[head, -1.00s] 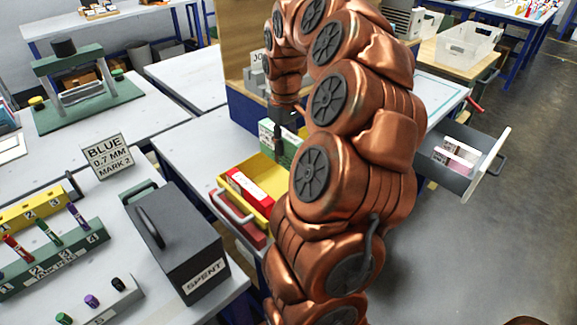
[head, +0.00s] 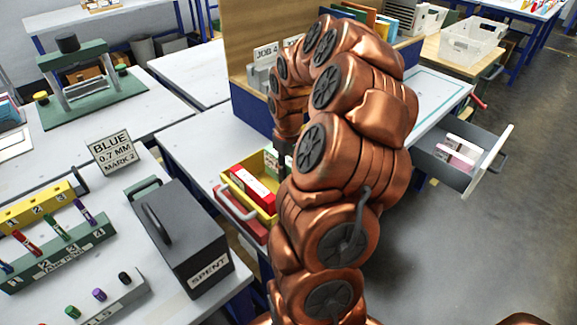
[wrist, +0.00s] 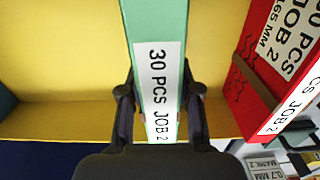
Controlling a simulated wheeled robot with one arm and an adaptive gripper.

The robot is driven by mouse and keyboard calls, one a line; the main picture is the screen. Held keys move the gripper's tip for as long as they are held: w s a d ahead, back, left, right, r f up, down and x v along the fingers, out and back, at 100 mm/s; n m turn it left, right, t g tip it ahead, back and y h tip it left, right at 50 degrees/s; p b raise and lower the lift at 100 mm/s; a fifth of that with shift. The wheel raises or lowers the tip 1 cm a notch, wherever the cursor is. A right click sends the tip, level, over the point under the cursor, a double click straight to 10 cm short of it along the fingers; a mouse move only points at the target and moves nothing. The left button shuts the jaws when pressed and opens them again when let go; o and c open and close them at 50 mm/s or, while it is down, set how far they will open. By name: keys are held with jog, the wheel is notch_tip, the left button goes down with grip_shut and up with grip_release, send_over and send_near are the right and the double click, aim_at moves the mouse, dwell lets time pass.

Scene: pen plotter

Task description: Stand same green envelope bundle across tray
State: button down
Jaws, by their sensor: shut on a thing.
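My gripper (wrist: 160,98) is shut on the green envelope bundle (wrist: 155,28), one finger on each side, in the wrist view. The bundle's narrow face shows a white label reading "30 PCS JOB 2". The bundle is over or inside the yellow tray (wrist: 68,98); I cannot tell whether it touches the floor. In the head view the tray (head: 232,187) is partly behind my arm, and only a bit of the green bundle (head: 271,157) shows at its far end. A red bundle (wrist: 243,75) with white labels lies in the tray, right of the green one in the wrist view.
A red drawer or tray with a pale handle (head: 236,207) sits just below the yellow tray. The dark SPENT box (head: 180,235) stands on the left table. An open grey drawer (head: 455,160) with pink and white items juts out at right. Bare white tabletop (head: 195,140) lies behind the tray.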

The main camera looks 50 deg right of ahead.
jog(key=shift+f, duration=0.2)
jog(key=c, duration=0.8)
grip_release()
jog(key=shift+r, duration=0.1)
notch_tip(320, 180, up, 12)
jog(key=shift+r+b, duration=0.15)
jog(key=shift+b, duration=0.85)
jog(key=s+a+n, duration=0.1)
jog(key=s+a, duration=0.1)
jog(key=a, duration=0.9)
jog(key=s+a+n, duration=0.1)
jog(key=s+a, duration=0.1)
jog(key=a, duration=0.8)
jog(key=s+a+f+g, duration=0.1)
jog(key=s+a+f, duration=0.1)
jog(key=s+a, duration=0.3)
jog(key=s+a+f, duration=0.2)
jog(key=s+a, duration=0.4)
jog(key=s, duration=0.4)
jog(key=shift+f+m+g, duration=0.35)
jog(key=shift+m+g, duration=0.05)
